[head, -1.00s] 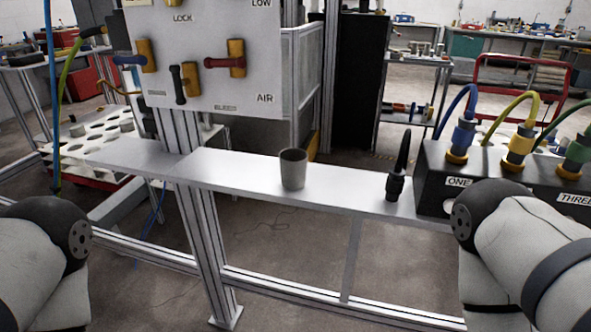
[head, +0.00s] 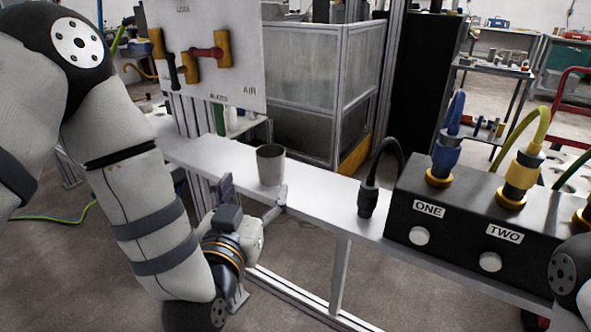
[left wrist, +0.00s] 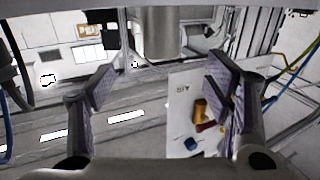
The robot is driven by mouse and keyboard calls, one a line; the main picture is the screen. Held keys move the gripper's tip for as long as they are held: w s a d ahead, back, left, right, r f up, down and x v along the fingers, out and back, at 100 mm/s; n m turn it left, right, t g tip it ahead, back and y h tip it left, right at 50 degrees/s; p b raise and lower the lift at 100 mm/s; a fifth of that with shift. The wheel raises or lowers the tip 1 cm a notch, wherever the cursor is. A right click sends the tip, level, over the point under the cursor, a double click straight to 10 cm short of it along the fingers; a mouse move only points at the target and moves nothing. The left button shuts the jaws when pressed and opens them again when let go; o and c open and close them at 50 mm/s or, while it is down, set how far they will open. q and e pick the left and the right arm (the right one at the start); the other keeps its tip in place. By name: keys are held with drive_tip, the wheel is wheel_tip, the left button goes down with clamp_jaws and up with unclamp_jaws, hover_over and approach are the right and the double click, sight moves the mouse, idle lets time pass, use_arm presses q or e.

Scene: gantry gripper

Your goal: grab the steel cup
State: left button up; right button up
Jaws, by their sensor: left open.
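The steel cup (head: 271,166) is a plain grey cylinder standing upright on the narrow metal shelf (head: 325,198) in the head view. My left gripper (head: 252,194) is open at the near edge of the shelf, just in front of the cup and a little to its left. In the left wrist view the cup (left wrist: 160,32) shows at the top, centred across the gap between the two open fingers (left wrist: 160,92) and beyond them. Nothing is between the fingertips. My right gripper is out of view; only part of my right arm shows at the right edge.
A dark plug on a cable (head: 368,200) stands on the shelf right of the cup. A black connector box (head: 450,215) with blue and yellow plugs is farther right. A white valve panel (head: 232,75) rises behind left. The shelf between cup and dark plug is clear.

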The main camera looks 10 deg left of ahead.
sight(267, 166)
use_arm(q)
drive_tip(key=w, duration=0.8)
drive_tip(key=w+b, duration=0.1)
drive_tip(key=w, duration=0.3)
drive_tip(key=shift+a+f, duration=0.15)
drive_tip(key=shift+a, duration=0.1)
drive_tip(key=c, duration=1.3)
